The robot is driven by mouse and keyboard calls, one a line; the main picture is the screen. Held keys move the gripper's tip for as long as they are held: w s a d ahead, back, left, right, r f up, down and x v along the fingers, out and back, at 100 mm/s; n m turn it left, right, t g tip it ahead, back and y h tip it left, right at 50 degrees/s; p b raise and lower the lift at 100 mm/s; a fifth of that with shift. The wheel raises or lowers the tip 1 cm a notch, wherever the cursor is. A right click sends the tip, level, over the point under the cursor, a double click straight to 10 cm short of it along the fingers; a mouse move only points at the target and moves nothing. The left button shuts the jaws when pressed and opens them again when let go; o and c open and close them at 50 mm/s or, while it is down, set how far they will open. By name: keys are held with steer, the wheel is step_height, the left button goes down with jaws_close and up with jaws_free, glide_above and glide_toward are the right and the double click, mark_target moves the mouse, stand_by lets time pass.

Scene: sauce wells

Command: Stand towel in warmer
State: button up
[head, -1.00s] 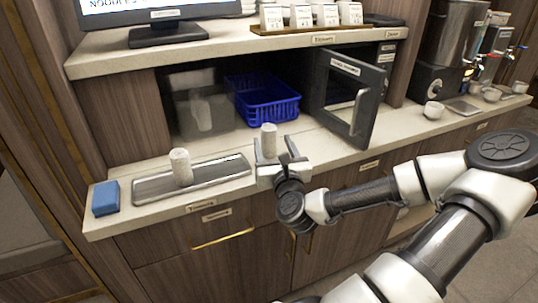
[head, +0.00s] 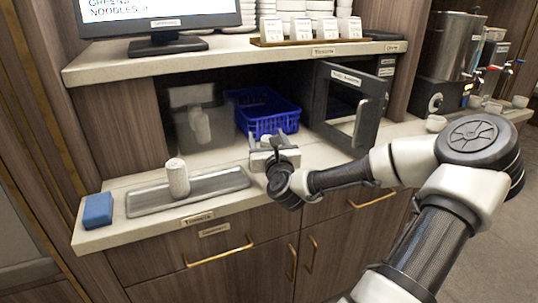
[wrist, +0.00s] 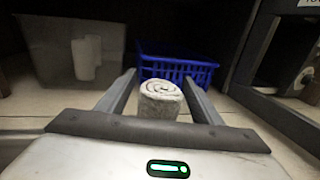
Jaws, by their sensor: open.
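A rolled white towel (wrist: 160,100) stands upright between the two fingers in the wrist view. My gripper (wrist: 163,95) is open, with one finger on each side of the roll. In the head view my gripper (head: 271,150) is over the counter just in front of the blue basket and hides most of this towel. The warmer's door (head: 345,110) stands open at the right of the dark opening. A second rolled towel (head: 178,178) stands upright on the metal tray (head: 225,183) at the left.
A blue basket (head: 262,122) sits in the opening behind my gripper. A see-through grey box or panel (wrist: 45,50) with a white roll showing is left of it. A blue sponge (head: 98,210) lies at the counter's left end. A shelf (head: 230,52) overhangs the opening.

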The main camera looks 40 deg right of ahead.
steer(key=shift+c, duration=0.3)
steer(key=c, duration=1.2)
steer(key=shift+r, duration=0.1)
